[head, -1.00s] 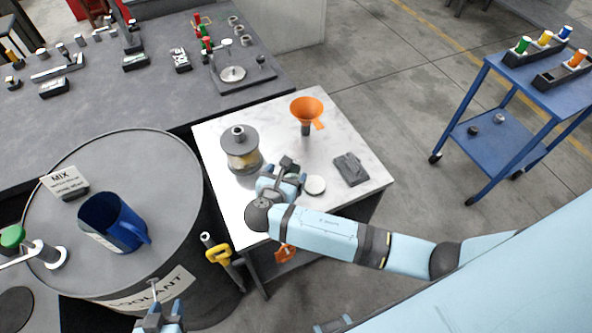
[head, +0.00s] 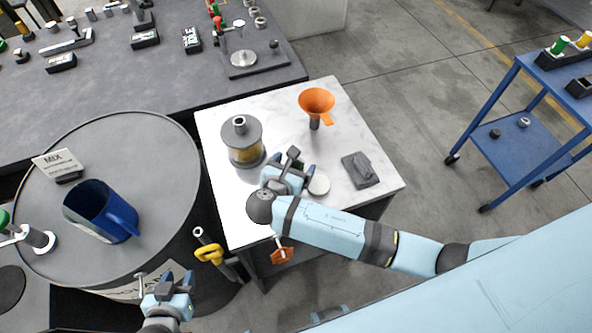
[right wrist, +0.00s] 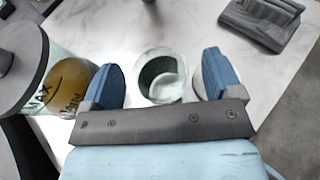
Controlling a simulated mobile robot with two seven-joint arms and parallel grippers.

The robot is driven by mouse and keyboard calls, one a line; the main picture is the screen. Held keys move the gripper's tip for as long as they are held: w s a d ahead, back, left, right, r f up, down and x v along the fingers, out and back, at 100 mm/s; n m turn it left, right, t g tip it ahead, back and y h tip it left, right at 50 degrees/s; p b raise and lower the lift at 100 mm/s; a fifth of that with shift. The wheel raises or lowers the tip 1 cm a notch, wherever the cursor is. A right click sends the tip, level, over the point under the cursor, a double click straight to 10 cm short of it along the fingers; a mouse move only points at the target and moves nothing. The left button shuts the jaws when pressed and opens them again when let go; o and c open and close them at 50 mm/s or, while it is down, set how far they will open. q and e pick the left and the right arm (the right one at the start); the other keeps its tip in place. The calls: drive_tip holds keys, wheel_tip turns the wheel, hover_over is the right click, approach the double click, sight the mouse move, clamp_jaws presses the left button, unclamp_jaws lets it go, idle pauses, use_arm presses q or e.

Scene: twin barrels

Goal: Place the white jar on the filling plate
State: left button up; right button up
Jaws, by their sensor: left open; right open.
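The white jar (right wrist: 163,76) is open-topped and stands on the pale table, between the two blue fingers of my right gripper (right wrist: 162,82). Gaps show on both sides, so the fingers do not grip it. In the head view my right gripper (head: 292,170) is low over the table and hides most of what is between its fingers. A pale round plate (head: 243,58) on a dark base with a post stands on the grey bench; it looks like the filling plate. My left gripper (head: 166,283) is open and empty in front of the barrel.
A lidded jar (head: 242,148) stands left of my right gripper. An orange funnel (head: 317,100), a grey block (head: 361,169) and a flat white disc (head: 319,184) share the table. A blue jug (head: 101,211) and a sign (head: 60,163) stand on the barrel (head: 150,165). A blue trolley (head: 520,140) is at right.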

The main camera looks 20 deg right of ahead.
drive_tip(key=c, duration=1.1)
drive_tip(key=shift+r, duration=0.1)
